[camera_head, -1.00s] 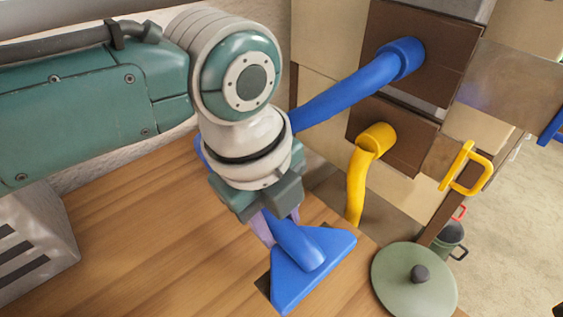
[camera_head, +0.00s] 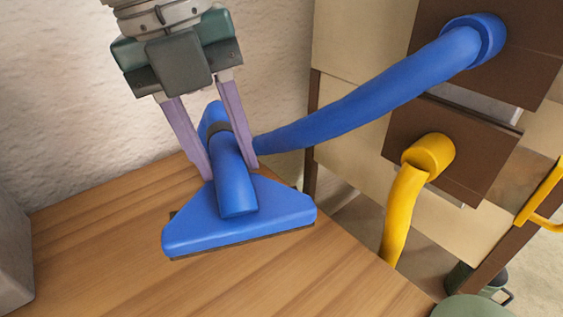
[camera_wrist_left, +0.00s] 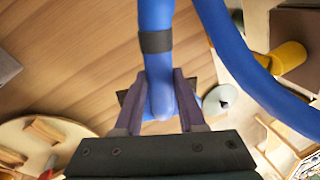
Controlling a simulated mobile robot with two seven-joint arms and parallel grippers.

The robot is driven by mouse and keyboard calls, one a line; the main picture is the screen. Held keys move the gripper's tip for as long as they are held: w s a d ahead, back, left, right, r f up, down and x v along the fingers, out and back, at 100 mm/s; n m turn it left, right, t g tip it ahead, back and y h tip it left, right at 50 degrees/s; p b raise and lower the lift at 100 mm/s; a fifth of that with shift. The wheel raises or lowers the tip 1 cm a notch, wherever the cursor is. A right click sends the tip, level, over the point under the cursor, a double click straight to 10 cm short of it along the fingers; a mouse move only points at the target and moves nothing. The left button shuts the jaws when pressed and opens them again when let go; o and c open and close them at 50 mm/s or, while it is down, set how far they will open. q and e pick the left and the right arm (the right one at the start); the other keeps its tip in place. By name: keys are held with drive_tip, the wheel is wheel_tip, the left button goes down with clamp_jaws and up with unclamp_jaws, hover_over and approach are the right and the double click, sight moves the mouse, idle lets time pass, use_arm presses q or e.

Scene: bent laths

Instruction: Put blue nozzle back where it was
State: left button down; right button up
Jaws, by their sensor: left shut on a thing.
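The blue nozzle (camera_head: 270,212) has a wide triangular head, a round neck and a dark lower edge. My left gripper (camera_head: 231,172) comes down from above, its two purple fingers shut on either side of the neck. In the left wrist view the nozzle's neck (camera_wrist_left: 160,98) sits between the fingers, below a dark band. The head is over the wooden table (camera_head: 120,255); I cannot tell whether it touches. A blue hose (camera_head: 365,100) runs from behind the nozzle to a blue round port (camera_head: 487,38) on a brown panel. My right gripper is not in view.
A yellow hose (camera_head: 402,215) hangs from a yellow port on a lower brown panel. A green lid (camera_head: 472,308) is at the bottom right, a grey block (camera_head: 12,255) at the left edge. The table's front middle is clear. A rough wall stands behind.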

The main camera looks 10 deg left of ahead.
use_arm(q)
wheel_tip(320, 180, down, 9)
drive_tip(key=shift+r+b, duration=0.2)
drive_tip(key=shift+b, duration=0.2)
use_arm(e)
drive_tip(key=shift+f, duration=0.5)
use_arm(q)
drive_tip(key=shift+f+b, duration=0.35)
drive_tip(key=shift+f, duration=1.75)
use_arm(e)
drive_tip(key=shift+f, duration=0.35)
use_arm(q)
drive_tip(key=shift+f, duration=0.15)
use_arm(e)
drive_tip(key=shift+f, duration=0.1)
use_arm(q)
drive_tip(key=c, duration=0.5)
unclamp_jaws()
